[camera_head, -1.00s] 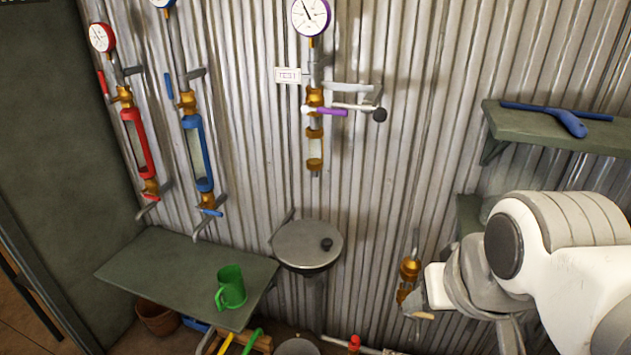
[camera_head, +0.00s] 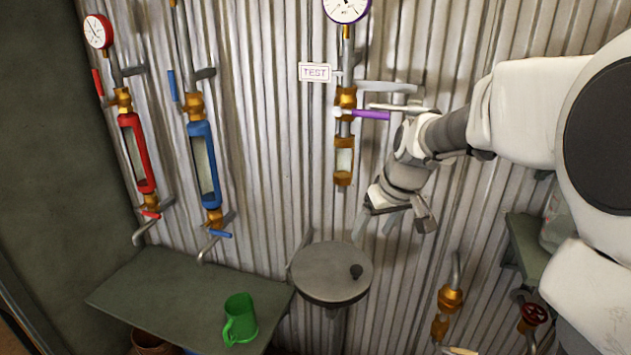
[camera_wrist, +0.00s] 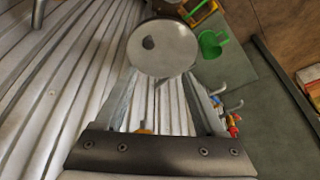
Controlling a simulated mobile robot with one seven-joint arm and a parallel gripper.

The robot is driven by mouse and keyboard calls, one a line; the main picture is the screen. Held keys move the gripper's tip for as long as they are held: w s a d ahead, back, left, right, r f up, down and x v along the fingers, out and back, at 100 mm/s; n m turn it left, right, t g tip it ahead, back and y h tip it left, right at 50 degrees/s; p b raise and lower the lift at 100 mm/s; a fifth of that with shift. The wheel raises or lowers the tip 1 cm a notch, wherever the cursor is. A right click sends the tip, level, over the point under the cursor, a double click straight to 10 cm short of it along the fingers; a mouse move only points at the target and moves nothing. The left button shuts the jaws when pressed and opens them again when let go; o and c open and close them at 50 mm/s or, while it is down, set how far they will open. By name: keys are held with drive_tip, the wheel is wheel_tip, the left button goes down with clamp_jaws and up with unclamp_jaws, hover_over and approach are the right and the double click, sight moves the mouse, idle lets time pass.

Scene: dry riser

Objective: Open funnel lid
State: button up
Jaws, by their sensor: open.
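The funnel lid (camera_head: 325,272) is a round grey disc on the wall-mounted funnel, lying flat and closed, with a small dark knob (camera_head: 356,271) toward its right side. In the wrist view the lid (camera_wrist: 172,55) shows beyond the fingertips, with its knob (camera_wrist: 148,43) left of the disc's middle. My gripper (camera_head: 375,237) is open and empty, above and to the right of the lid, fingers pointing down and apart from it. It also shows in the wrist view (camera_wrist: 158,90), with its fingers spread.
A green mug (camera_head: 240,318) stands on a dark shelf (camera_head: 165,295) left of the funnel. A pipe with a purple-handled valve (camera_head: 370,115) is on the corrugated wall above the lid. Red (camera_head: 138,150) and blue (camera_head: 203,165) gauge assemblies hang at left. A brass fitting (camera_head: 448,300) is lower right.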

sight(357, 268)
drive_tip(key=shift+n, duration=0.7)
drive_tip(key=d+b+x, duration=0.1)
drive_tip(key=x, duration=0.6)
drive_tip(key=w+d+b+x, duration=0.1)
drive_tip(key=b+x, duration=0.1)
drive_tip(key=x, duration=0.4)
drive_tip(key=b+x, duration=0.1)
drive_tip(key=x, duration=0.6)
drive_tip(key=shift+w+d+f, duration=0.15)
drive_tip(key=shift+w+d, duration=0.15)
drive_tip(key=shift+w, duration=0.15)
clamp_jaws()
